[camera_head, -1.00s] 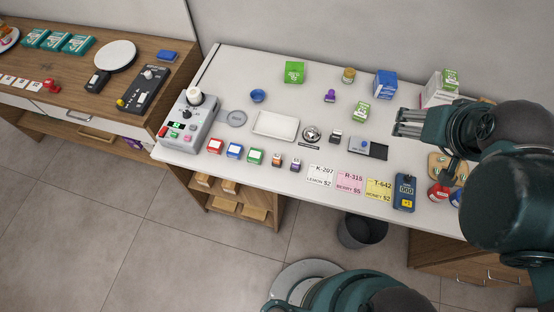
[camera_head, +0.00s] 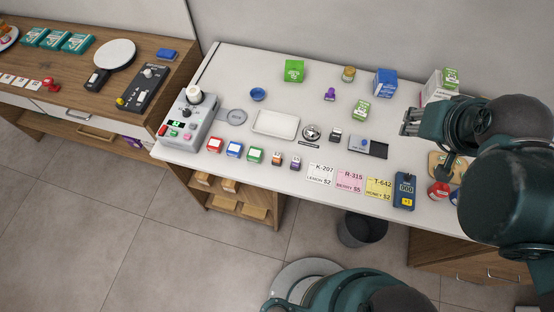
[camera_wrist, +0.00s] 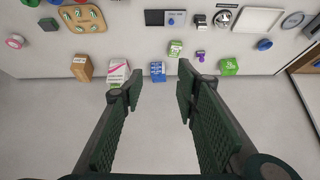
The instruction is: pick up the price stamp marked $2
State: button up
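Two small stamp-like blocks stand side by side near the front edge of the white counter in the head view: one with an orange-brown front (camera_head: 277,160) and one with a purple-blue front (camera_head: 295,163). Their marks are too small to read surely, so I cannot tell which is $2. My gripper (camera_head: 405,122) is above the counter's right part, well to the right of both blocks. The wrist view shows my gripper (camera_wrist: 158,85) open and empty, its fingers wide apart. The blocks are not identifiable in the wrist view.
Red, blue and green ink pads (camera_head: 234,150) stand left of the blocks. Price cards (camera_head: 349,179) and a dark blue device (camera_head: 404,190) lie to their right. Behind are a white tray (camera_head: 275,124), a round metal item (camera_head: 312,133) and a small dark stamp-like item (camera_head: 335,135). Boxes (camera_head: 385,83) stand at the back.

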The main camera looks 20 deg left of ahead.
jog(key=w+a+f+m+g+b, duration=0.2)
jog(key=w+a+f+m, duration=0.25)
jog(key=a, duration=0.45)
jog(key=m+g+b, duration=0.5)
jog(key=m, duration=0.8)
send_over(277, 154)
jog(key=f, duration=2)
jog(key=shift+w+d+f, duration=0.15)
jog(key=shift+d+f, duration=0.05)
jog(key=shift+d, duration=0.05)
jog(key=shift+s+a+f, duration=0.2)
jog(key=shift+a+f, duration=0.1)
jog(key=shift+f, duration=1.3)
jog(key=shift+f, duration=0.1)
jog(key=shift+f, duration=2.5)
